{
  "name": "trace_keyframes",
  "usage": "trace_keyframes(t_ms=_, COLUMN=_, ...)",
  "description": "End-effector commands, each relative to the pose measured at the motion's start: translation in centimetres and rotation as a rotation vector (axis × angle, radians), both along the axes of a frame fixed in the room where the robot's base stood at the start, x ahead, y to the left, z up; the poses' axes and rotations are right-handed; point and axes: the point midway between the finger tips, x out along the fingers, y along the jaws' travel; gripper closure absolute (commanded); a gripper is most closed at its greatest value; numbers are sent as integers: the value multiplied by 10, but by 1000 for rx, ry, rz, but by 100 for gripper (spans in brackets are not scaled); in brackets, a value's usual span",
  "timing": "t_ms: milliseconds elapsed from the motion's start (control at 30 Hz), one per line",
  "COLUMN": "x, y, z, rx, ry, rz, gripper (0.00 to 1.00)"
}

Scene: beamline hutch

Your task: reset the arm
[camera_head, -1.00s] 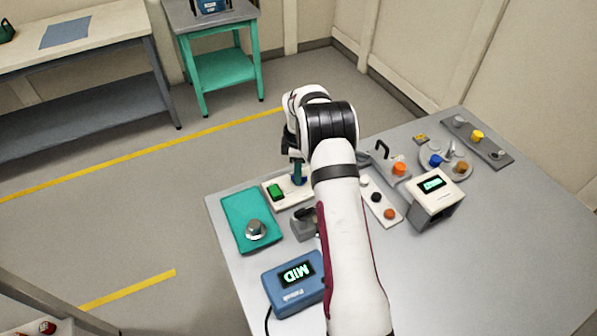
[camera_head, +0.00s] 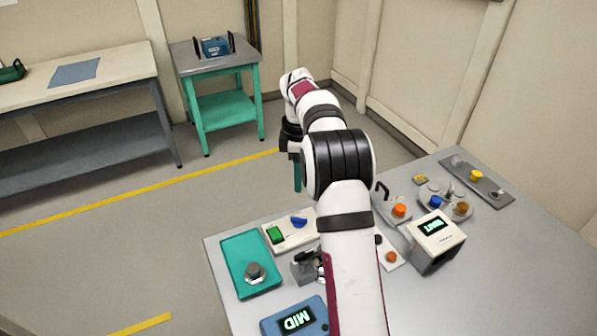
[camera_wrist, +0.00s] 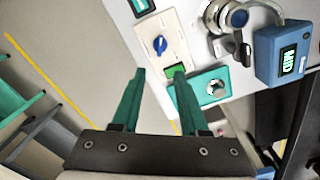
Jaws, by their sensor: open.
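My gripper (camera_head: 297,178) hangs from the raised arm above the far left edge of the grey table (camera_head: 500,270). In the wrist view its two green fingers (camera_wrist: 160,74) stand apart with nothing between them. The white panel with a blue knob (camera_head: 299,222) and a green lit square (camera_head: 275,233) lies below, apart from the fingers. The blue knob also shows beyond the fingertips in the wrist view (camera_wrist: 160,44). My arm hides part of the table's middle.
A teal plate with a silver knob (camera_head: 254,270), a blue box reading MID (camera_head: 297,320) and a white display box (camera_head: 436,240) stand on the table. Orange, blue and yellow knobs sit to the right. A green-legged stand (camera_head: 228,108) and a long bench (camera_head: 100,90) stand beyond open floor.

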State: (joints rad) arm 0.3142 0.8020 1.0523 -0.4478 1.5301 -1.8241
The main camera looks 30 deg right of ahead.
Motion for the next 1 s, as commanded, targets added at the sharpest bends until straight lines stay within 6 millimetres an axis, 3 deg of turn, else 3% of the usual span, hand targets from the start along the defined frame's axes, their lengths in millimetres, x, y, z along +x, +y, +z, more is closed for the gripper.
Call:
trace_keyframes(t_ms=133, x=0, y=0, z=13, rx=0, ry=0, rz=0, gripper=56)
trace_keyframes(t_ms=567, x=-1, y=1, z=15, rx=1, ry=0, rz=-4, gripper=56)
trace_keyframes(t_ms=667, x=-17, y=22, z=36, rx=12, ry=-5, rz=-104, gripper=56)
trace_keyframes(t_ms=767, x=-71, y=71, z=75, rx=43, ry=-1, rz=-379, gripper=56)
trace_keyframes(t_ms=833, x=-130, y=110, z=94, rx=70, ry=14, rz=-631, gripper=56)
trace_keyframes(t_ms=900, x=-193, y=142, z=98, rx=92, ry=37, rz=-875, gripper=56)
trace_keyframes(t_ms=1000, x=-273, y=172, z=84, rx=110, ry=77, rz=-1180, gripper=56)
